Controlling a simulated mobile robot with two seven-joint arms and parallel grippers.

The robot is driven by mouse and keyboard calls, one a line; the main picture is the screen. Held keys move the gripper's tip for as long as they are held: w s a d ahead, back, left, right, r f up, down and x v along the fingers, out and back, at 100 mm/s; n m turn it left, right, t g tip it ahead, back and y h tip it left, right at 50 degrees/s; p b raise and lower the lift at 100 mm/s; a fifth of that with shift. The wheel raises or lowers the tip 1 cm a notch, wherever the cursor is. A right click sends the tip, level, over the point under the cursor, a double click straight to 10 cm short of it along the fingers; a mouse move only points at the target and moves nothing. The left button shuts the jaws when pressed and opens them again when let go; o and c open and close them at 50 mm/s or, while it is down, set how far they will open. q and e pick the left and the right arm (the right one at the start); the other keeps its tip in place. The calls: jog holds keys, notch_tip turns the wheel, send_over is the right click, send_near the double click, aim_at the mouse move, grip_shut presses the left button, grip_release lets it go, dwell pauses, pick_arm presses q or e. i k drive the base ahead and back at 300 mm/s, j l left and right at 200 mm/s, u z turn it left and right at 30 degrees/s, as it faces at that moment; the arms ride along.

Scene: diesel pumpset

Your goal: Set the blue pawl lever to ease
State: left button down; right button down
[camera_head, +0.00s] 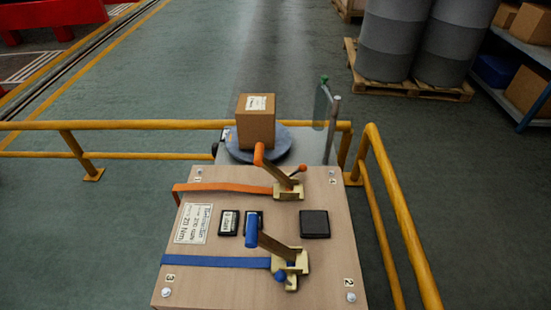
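A wooden board (190,285) fills the lower middle of the head view. On it sits a brass ratchet (291,263) with a blue strap (215,261) running left from it. A long arm with a blue grip (252,230) rises from this ratchet towards the upper left. A small lever with a blue ball knob (280,276) sticks out at its lower left; this looks like the blue pawl lever. No marking of its ease position can be read. Neither of my grippers is in view.
Behind is a similar ratchet (288,190) with orange strap (225,187), orange grip (259,154) and orange knob (302,168). Dark blocks (314,224) and a label (193,223) lie on the board. A carton (256,124) stands beyond. Yellow rails (395,230) stand behind and right.

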aim_at(281, 277)
jog(key=i+l+u, duration=0.1)
jog(key=u, duration=0.25)
jog(key=l+u, duration=0.25)
jog(key=u, duration=0.15)
jog(key=i+l+u, duration=0.1)
jog(key=l+u, duration=0.25)
jog(key=j, duration=0.1)
